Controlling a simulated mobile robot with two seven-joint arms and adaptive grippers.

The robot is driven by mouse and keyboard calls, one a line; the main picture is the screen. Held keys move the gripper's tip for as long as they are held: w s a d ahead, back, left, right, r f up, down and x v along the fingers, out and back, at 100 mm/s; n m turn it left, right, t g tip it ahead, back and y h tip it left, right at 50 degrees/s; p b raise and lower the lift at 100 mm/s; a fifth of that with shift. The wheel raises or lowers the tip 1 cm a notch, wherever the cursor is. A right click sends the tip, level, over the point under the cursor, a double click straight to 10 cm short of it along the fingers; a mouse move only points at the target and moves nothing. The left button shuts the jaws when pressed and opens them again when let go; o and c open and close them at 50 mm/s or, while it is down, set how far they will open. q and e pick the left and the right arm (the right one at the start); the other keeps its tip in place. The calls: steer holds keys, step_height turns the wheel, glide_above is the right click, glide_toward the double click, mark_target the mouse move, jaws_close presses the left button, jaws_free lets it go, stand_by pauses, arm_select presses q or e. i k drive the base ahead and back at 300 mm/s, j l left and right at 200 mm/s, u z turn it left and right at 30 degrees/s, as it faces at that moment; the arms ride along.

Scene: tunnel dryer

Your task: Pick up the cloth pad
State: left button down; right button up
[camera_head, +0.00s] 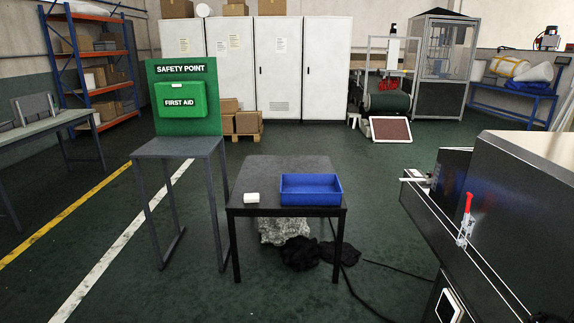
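A small white block-like pad (252,198), which looks like the cloth pad, lies on the dark table (270,169) near its front left corner. It lies just left of a blue tray (311,204), with a small gap between them. The tray looks empty. Neither of my grippers shows in the head view.
A grey stand with a green first aid board (183,97) stands left of the table. A large dark machine with a red-handled lever (467,203) fills the right side. Dark cloth and a cable (350,285) lie on the floor. The floor in front of the table is mostly clear.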

mark_target(249, 199)
steer(key=i+l+u, duration=0.1)
steer(key=i, duration=1.35)
steer(key=i+u, duration=0.3)
steer(key=i+l+u, duration=0.25)
steer(key=i, duration=0.2)
steer(key=i+l+u, duration=0.4)
steer(key=i, duration=0.35)
steer(key=i+l+u, duration=0.15)
steer(key=i, duration=0.25)
